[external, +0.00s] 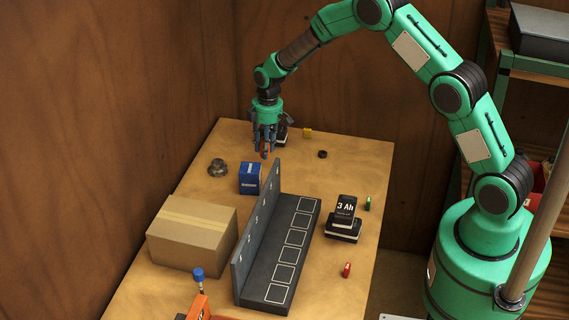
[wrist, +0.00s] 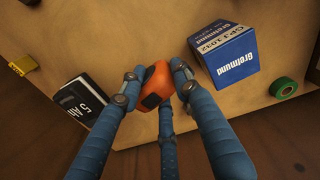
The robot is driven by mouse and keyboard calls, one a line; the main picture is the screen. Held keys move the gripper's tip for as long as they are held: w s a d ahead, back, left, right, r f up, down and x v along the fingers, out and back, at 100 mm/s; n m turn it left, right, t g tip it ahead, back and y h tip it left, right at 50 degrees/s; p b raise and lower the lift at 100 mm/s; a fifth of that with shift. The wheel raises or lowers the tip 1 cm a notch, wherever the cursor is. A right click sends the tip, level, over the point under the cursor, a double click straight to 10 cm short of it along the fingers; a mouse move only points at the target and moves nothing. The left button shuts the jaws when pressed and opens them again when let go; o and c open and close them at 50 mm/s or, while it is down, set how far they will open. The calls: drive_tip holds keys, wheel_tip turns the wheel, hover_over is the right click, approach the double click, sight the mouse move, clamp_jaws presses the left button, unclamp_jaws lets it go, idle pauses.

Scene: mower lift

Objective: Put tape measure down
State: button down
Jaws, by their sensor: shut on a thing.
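An orange tape measure (wrist: 157,84) with a dark face is held between the blue fingers of my gripper (wrist: 158,80) in the wrist view. The fingers press on it from both sides, and a third finger is below it. In the external view my gripper (external: 264,148) points down over the far part of the table, with a bit of the orange tape measure (external: 264,146) showing between the fingers. It is behind the blue box. I cannot tell whether the tape measure touches the table (external: 352,154).
A blue box (external: 249,178) and a black 5 Ah battery (wrist: 82,101) stand near my gripper. A grey divider with a marked strip (external: 293,240), a cardboard box (external: 192,235), a 3 Ah battery (external: 344,218) and a grey metal part (external: 217,168) are also on the table.

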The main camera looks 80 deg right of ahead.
drive_tip(key=shift+w+d+f+g+p, duration=0.15)
drive_tip(key=shift+w+f+g+p, duration=0.15)
drive_tip(key=shift+w+f+p, duration=0.4)
drive_tip(key=shift+w+d+f, duration=0.25)
drive_tip(key=shift+w+d, duration=0.85)
drive_tip(key=shift+w, duration=1.35)
drive_tip(key=shift+w+d+f, duration=0.2)
drive_tip(key=shift+w+d, duration=0.9)
drive_tip(key=shift+w, duration=1.3)
drive_tip(key=shift+w+d+f, duration=0.25)
drive_tip(key=shift+w+d, duration=0.85)
drive_tip(key=shift+w, duration=1.35)
drive_tip(key=shift+f, duration=0.1)
drive_tip(key=shift+f+p, duration=0.4)
drive_tip(key=shift+f, duration=1.25)
drive_tip(key=shift+f, duration=0.2)
